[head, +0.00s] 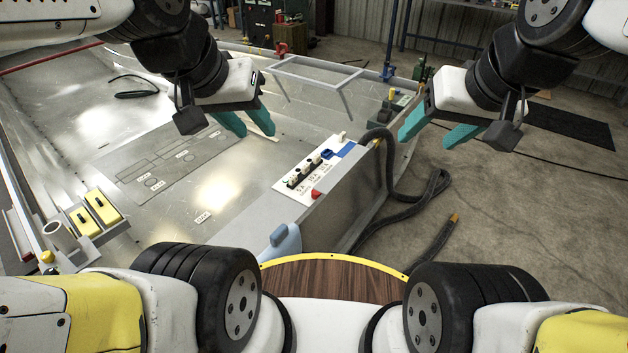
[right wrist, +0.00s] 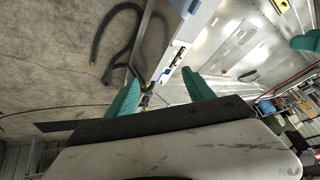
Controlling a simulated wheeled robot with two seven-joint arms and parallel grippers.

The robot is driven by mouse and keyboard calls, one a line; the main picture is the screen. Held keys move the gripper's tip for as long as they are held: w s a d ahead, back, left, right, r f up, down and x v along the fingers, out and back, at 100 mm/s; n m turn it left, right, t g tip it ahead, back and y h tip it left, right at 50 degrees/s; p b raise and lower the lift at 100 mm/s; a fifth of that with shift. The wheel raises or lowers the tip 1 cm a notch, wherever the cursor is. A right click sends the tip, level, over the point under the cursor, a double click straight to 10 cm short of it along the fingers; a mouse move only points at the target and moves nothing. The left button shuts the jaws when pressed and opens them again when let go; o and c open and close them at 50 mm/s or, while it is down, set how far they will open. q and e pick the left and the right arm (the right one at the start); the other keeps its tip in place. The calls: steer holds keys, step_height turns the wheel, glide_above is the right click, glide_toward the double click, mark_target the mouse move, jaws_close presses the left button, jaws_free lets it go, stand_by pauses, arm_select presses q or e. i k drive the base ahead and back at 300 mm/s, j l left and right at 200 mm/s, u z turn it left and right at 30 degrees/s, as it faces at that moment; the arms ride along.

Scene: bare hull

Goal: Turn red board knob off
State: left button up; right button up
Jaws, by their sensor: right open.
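The red knob (head: 316,194) sits at the near right corner of a white board (head: 287,186) on top of the hull's side. The board also carries a row of dark switches (head: 304,172) and a blue part (head: 328,154). My left gripper (head: 256,130) is open and empty, above the hull floor, left of and beyond the board. My right gripper (head: 427,139) is open and empty, to the right of the board and apart from it. The right wrist view shows the board (right wrist: 173,64) beyond the open fingers; I cannot make out the red knob there.
A thick black hose (head: 394,185) bends over the hull's side onto the concrete floor. A grey frame (head: 315,68) stands in the hull at the back. Yellow boxes (head: 103,206) sit at the left. A light blue part (head: 284,238) is at the near edge. The hull floor is largely clear.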

mark_target(315, 194)
steer(key=k+j, duration=0.35)
steer(key=k, duration=0.25)
steer(key=i+u, duration=0.1)
steer(key=u, duration=0.25)
steer(key=l+u, duration=0.15)
steer(key=u, duration=0.2)
steer(key=i+l+u, duration=0.1)
steer(key=u, duration=0.3)
steer(key=i+l+u, duration=0.2)
steer(key=l+u, duration=0.2)
steer(key=l, duration=0.5)
steer(key=l+u, duration=0.4)
steer(key=l, duration=1.1)
steer(key=i+l, duration=0.1)
steer(key=l, duration=0.55)
